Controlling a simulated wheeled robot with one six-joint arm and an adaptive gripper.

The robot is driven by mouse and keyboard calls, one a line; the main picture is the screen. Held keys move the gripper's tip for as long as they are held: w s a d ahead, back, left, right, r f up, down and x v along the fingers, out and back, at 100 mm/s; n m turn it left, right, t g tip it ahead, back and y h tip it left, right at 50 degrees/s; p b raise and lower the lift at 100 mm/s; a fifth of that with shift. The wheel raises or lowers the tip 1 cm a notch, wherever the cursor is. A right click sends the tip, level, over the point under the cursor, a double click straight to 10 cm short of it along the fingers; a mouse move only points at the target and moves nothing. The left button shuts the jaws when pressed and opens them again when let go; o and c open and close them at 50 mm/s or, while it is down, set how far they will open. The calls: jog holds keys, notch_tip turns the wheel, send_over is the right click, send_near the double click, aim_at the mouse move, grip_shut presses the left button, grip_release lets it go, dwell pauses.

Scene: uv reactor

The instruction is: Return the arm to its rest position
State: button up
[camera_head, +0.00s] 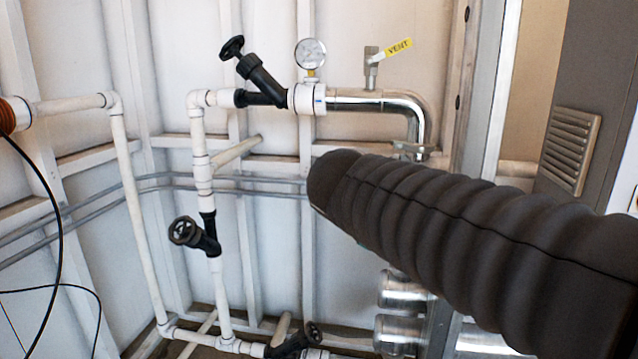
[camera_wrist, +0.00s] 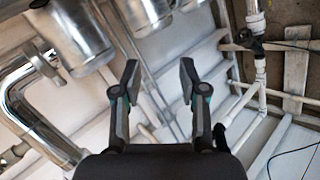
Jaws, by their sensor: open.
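My gripper (camera_wrist: 159,82) shows in the wrist view with its two fingers spread apart. It is open and nothing is between the fingertips. Behind the fingers are white wall framing and thin grey conduits. In the head view my arm, in a dark ribbed sleeve, reaches in from the lower right to the middle of the picture. The gripper itself is hidden there behind the arm.
In the head view, white pipes (camera_head: 203,170) carry black valves (camera_head: 262,82). A pressure gauge (camera_head: 310,54), a yellow-tagged vent valve (camera_head: 372,66) and a steel elbow (camera_head: 400,103) stand near my arm. Steel cylinders (camera_head: 398,334) are below it. A grey cabinet (camera_head: 600,70) is at right.

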jog(key=s+d+f+m+g+y, duration=0.2)
jog(key=s+f+m, duration=0.3)
jog(key=s+f, duration=0.3)
jog(key=s+d+f+m+g+y, duration=0.1)
jog(key=s+d+f+m, duration=0.3)
jog(key=s+f, duration=0.4)
jog(key=shift+s+f+m+g+y, duration=0.15)
jog(key=shift+s+m+g+y, duration=0.4)
jog(key=shift+s, duration=1.95)
